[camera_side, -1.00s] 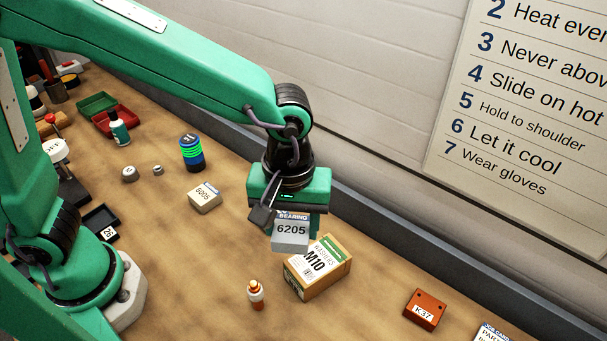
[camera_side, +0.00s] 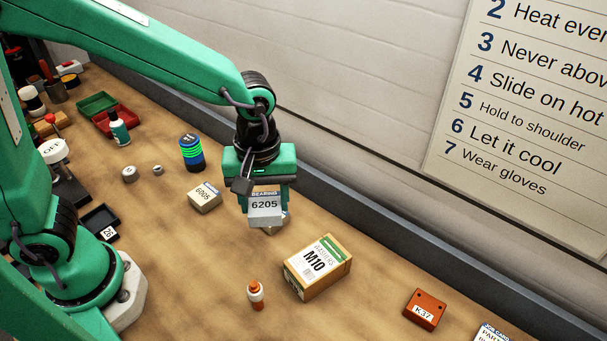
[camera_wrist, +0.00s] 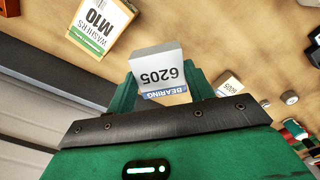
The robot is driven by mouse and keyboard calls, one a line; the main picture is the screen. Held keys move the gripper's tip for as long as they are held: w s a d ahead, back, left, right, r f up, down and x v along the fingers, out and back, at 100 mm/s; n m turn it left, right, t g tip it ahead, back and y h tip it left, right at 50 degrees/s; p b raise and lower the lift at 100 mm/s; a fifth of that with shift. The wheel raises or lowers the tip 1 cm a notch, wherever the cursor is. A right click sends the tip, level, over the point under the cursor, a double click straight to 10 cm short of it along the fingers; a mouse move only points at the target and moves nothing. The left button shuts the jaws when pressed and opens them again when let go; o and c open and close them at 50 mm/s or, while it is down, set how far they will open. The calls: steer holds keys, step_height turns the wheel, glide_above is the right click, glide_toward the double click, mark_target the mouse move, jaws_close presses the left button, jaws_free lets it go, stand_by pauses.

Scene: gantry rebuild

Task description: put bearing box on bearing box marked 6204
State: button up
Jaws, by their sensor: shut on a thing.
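My gripper (camera_side: 265,200) is shut on a grey-white bearing box marked 6205 (camera_side: 265,208), with a blue BEARING strip. It holds the box above the bench, and the box also shows between the fingers in the wrist view (camera_wrist: 159,73). A bearing box marked 6005 (camera_side: 204,197) sits on the bench to the left. No marking 6204 is readable.
A washers box marked M10 (camera_side: 318,268) stands to the right of my gripper. An orange-capped bottle (camera_side: 256,295) is in front, and an orange K37 block (camera_side: 425,309) lies further right. A dark green-banded can (camera_side: 191,153) stands behind the 6005 box.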

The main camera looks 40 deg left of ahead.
steer(key=w+a+f, duration=0.2)
steer(key=w, duration=0.1)
steer(key=w+a+f, duration=0.2)
steer(key=w+a, duration=0.1)
steer(key=shift+a+f, duration=0.2)
steer(key=shift+f, duration=0.2)
steer(key=shift+f, duration=2)
steer(key=shift+f, duration=0.1)
steer(key=o, duration=1)
step_height(320, 180, up, 12)
steer(key=shift+r, duration=0.15)
steer(key=shift+s, duration=0.1)
